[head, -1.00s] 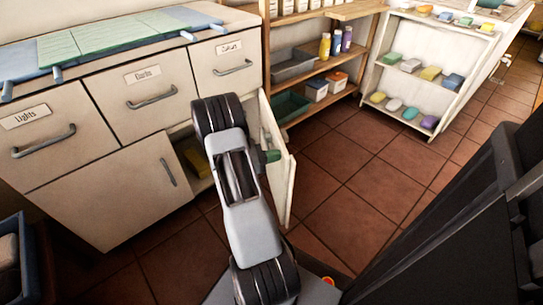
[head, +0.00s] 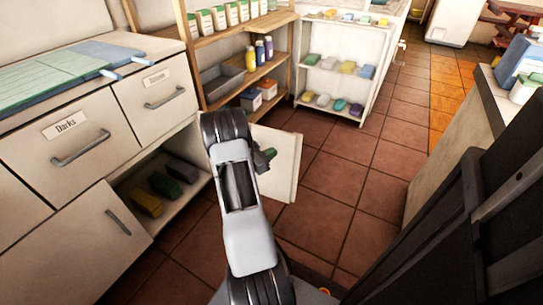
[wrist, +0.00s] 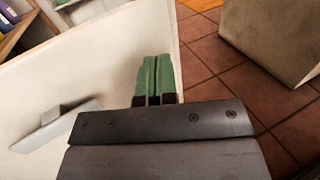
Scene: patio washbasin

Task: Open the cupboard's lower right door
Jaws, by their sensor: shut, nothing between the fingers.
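The cupboard's lower right door (head: 287,150) is pale and stands swung out wide, with the compartment (head: 178,210) beside it exposed. In the wrist view the door panel (wrist: 100,75) fills the left, and a grey bar handle (wrist: 55,128) shows on it. My gripper (head: 266,158) is at the door in the head view, partly hidden by my arm. In the wrist view its green fingers (wrist: 154,78) are together and empty, in front of the panel near its edge, away from the handle. I cannot tell whether they touch the door.
Several blocks, including a green one (head: 165,186), lie in the open compartment. The lower left door (head: 75,245) is shut, as are the drawers above. A wooden shelf (head: 245,85) and white shelf (head: 340,75) stand behind. Tiled floor (head: 340,190) is clear to the right.

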